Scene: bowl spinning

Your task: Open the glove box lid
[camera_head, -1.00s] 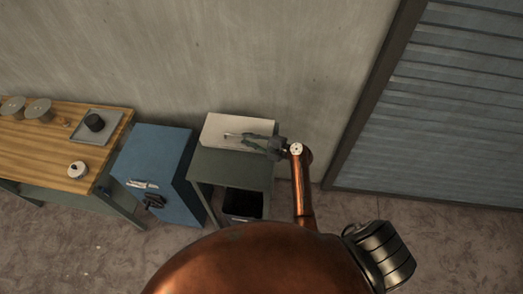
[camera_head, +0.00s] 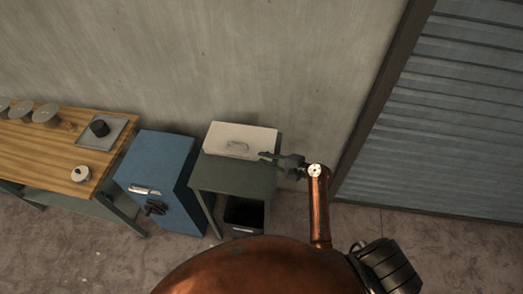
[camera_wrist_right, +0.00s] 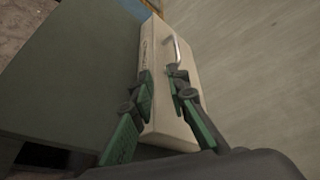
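The glove box (camera_head: 240,135) is a cream-white box on a dark green-grey stand against the wall. A metal handle (camera_head: 237,145) is on its face, and the lid looks closed. My right gripper (camera_head: 264,157) is at the box's right end, apart from the handle. In the right wrist view, the gripper (camera_wrist_right: 160,75) has its two fingers spread with nothing between them that it grips. The box (camera_wrist_right: 168,105) lies beyond and between the fingers there, and the bent handle (camera_wrist_right: 177,52) rises past the right fingertip. My left gripper is not in view.
The green-grey stand (camera_head: 228,178) has a dark bin (camera_head: 243,215) beneath it. A blue cabinet (camera_head: 157,170) stands left of it. A wooden workbench (camera_head: 50,150) with pots and a tray (camera_head: 103,139) is farther left. A shutter (camera_head: 455,120) is at the right.

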